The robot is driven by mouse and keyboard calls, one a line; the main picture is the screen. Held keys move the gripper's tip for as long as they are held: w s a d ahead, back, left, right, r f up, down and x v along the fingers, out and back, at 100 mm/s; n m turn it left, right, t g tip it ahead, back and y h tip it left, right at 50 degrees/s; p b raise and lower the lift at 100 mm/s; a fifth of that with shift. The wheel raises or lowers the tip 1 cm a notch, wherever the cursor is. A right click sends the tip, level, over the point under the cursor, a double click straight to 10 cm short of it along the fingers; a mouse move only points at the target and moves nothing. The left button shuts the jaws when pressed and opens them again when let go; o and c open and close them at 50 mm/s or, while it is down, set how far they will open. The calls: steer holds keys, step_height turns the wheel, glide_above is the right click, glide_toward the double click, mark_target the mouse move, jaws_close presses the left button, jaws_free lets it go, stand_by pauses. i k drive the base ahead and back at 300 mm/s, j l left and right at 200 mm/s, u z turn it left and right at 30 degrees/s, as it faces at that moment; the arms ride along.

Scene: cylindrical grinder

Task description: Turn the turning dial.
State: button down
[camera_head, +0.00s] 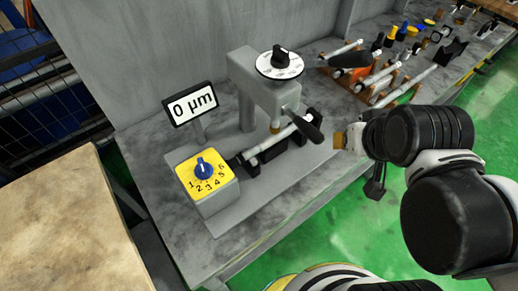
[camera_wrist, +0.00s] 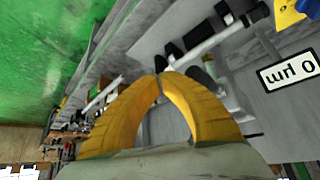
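A yellow-topped box (camera_head: 218,188) carries a blue dial knob (camera_head: 203,169) ringed by the numbers 1 to 6. A second dial, a black knob on a white marked disc (camera_head: 280,62), sits on top of the grey grinder (camera_head: 262,95). I cannot tell which is the turning dial. My gripper (camera_head: 339,140) is to the right of the grinder, apart from both dials. In the wrist view its yellow fingers (camera_wrist: 160,80) meet at the tips with nothing between them. The yellow box shows only partly at that view's top right corner (camera_wrist: 289,14).
A display reading 0 µm (camera_head: 191,104) stands behind the yellow box. A dark handle (camera_head: 308,128) sticks out of the grinder toward my gripper. Racked rods and tools (camera_head: 385,75) fill the bench's far right. A wooden-topped surface (camera_head: 60,220) is at left.

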mark_target(203, 171)
steer(key=u, duration=0.4)
steer(key=j+u, duration=0.15)
steer(key=u, duration=0.65)
steer(key=i+j, duration=0.05)
